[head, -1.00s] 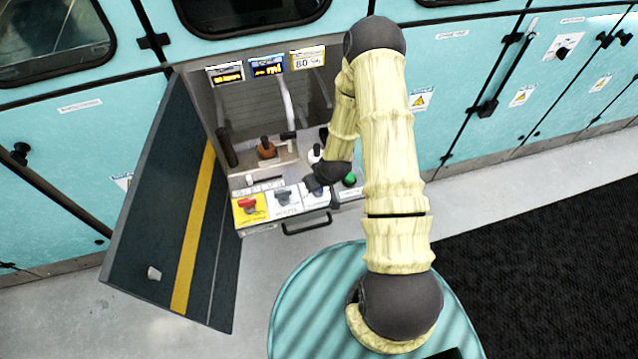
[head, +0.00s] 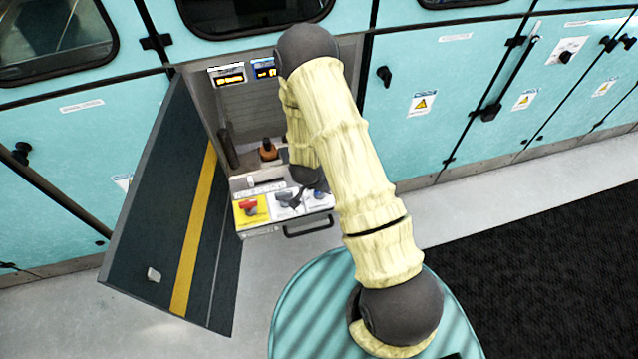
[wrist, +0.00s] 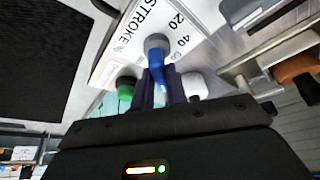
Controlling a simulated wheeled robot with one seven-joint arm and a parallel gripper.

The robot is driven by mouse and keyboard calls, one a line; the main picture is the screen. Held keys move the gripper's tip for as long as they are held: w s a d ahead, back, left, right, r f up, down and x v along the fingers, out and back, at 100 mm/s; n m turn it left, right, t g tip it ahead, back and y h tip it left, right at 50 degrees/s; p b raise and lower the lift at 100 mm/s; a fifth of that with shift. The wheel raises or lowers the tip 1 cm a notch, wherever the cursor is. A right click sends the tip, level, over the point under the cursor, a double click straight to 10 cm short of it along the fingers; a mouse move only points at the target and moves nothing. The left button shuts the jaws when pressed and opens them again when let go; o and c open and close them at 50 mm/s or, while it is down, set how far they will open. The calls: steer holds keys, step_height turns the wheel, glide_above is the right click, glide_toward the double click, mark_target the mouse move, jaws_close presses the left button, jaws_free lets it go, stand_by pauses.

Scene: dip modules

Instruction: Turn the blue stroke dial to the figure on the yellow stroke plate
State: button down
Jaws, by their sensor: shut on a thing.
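The blue stroke dial (wrist: 157,62) stands in front of the white scale plate (wrist: 150,25) marked STROKE, with 20 and 40 readable in the wrist view. My gripper (wrist: 159,86) is shut on the dial's blue handle, one dark finger on each side. Which figure the dial points at cannot be told. In the head view the dial (head: 319,194) shows small at the right of the drawer top, partly behind my wrist. The yellow stroke plate is hidden behind my arm.
A green button (wrist: 126,84) and a white knob (wrist: 195,84) flank the dial closely. An open dark door (head: 165,215) stands left.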

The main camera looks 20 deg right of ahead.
steer(key=shift+w+r+m, duration=0.1)
steer(key=shift+m, duration=0.5)
steer(key=c, duration=1.4)
jaws_free()
steer(key=p+v, duration=0.3)
steer(key=v, duration=1.4)
steer(key=shift+a, duration=0.35)
steer(key=shift+r, duration=0.15)
